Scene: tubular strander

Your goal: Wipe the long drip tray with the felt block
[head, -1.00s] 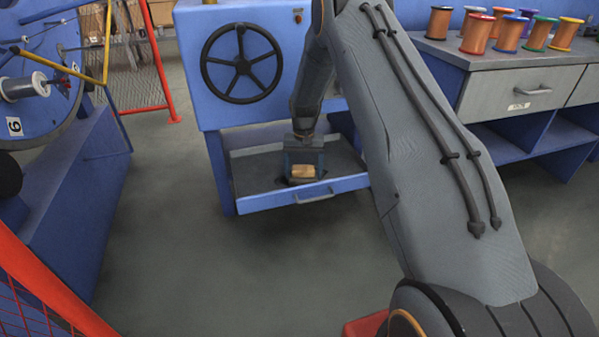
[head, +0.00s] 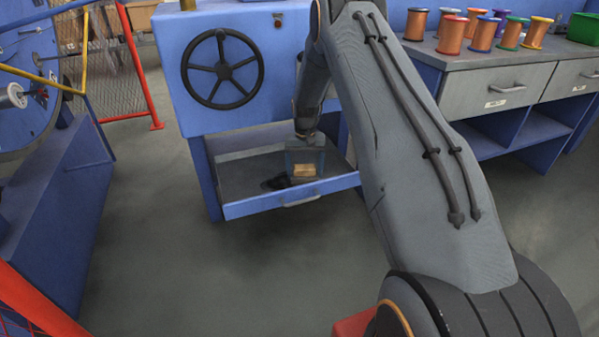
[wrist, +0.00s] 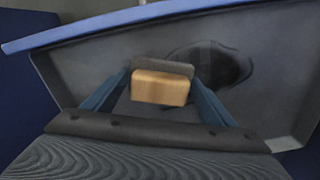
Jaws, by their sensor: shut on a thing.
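The long drip tray (head: 235,178) is a grey pan with a blue front and a handle, below the blue machine housing. A dark wet-looking patch (head: 275,183) lies on its floor, left of my gripper; it also shows in the wrist view (wrist: 225,68). My gripper (head: 306,160) is shut on the felt block (head: 305,171) over the right part of the tray. In the wrist view the block (wrist: 160,88), light wood with a dark grey felt layer, sits between the fingers, beside the patch. Whether the felt touches the tray floor is unclear.
A black handwheel (head: 222,69) is on the housing above the tray. A grey-topped bench (head: 480,65) with several coloured spools stands at right. A red-posted mesh fence (head: 140,75) and a blue strander (head: 60,190) are at left. The floor before the tray is clear.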

